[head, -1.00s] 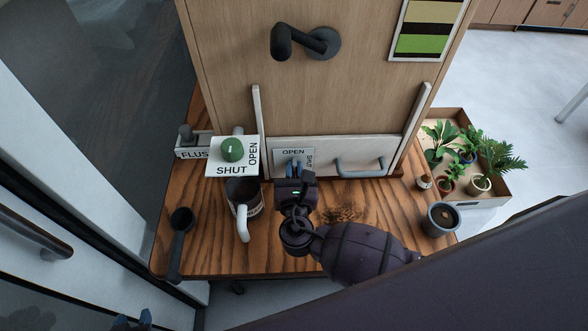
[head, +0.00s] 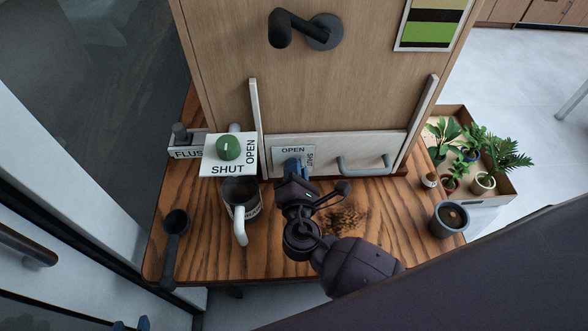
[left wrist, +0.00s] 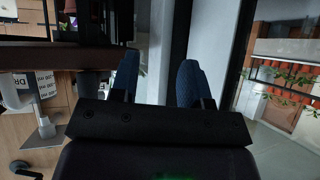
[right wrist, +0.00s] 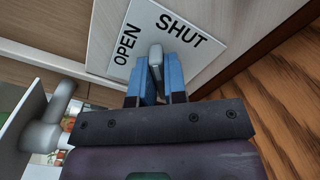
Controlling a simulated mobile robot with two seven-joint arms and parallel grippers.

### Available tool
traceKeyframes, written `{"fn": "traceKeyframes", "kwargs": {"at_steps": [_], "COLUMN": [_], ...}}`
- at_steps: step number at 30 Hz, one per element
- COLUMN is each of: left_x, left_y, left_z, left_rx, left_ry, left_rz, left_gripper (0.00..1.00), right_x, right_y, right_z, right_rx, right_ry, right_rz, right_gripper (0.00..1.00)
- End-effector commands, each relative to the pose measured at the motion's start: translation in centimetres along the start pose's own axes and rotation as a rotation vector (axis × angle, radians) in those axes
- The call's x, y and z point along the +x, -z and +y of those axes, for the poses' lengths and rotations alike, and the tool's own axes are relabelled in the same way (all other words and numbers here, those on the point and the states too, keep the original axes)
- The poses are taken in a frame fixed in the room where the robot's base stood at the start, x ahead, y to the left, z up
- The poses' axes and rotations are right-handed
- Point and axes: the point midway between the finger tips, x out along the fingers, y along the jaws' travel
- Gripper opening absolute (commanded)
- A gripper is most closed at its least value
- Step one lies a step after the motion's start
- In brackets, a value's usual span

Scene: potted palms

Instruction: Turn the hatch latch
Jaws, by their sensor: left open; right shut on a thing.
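The hatch latch (right wrist: 156,56) is a small grey lever on a white plate (right wrist: 105,35) lettered OPEN and SHUT. In the right wrist view its visible end points between the two words. My right gripper (head: 291,166) has its blue fingers on either side of the lever (right wrist: 160,78) and is shut on it. In the head view the fingers hide the lever. The plate is on the low pale hatch panel (head: 335,146), which has a grey bar handle (head: 364,166). My left gripper (head: 131,324) is open and empty at the bottom edge; its blue fingers show apart (left wrist: 157,84).
A green knob (head: 228,148) on another OPEN/SHUT plate and a FLUSH-labelled block (head: 187,153) are left of the hatch. A plant tray (head: 500,198) is at right.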

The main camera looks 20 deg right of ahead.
Motion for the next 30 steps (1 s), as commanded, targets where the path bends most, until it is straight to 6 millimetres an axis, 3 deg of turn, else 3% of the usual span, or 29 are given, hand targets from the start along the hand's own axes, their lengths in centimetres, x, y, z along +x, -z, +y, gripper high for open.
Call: {"fn": "traceKeyframes", "kwargs": {"at_steps": [15, 30], "left_x": [1.9, 2.3], "left_y": [-1.8, -2.9], "left_z": [0.5, 0.7], "left_rx": [0.014, 0.016], "left_ry": [-0.014, -0.019], "left_rz": [-0.023, -0.04], "left_gripper": [0.43, 0.43], "right_x": [-0.1, 0.0], "right_y": [0.3, 0.2], "right_z": [-0.7, -0.6], "right_rx": [0.464, 0.687], "right_ry": [0.008, 0.003], "right_rz": [0.0, -0.001], "right_gripper": [0.0, 0.0]}}
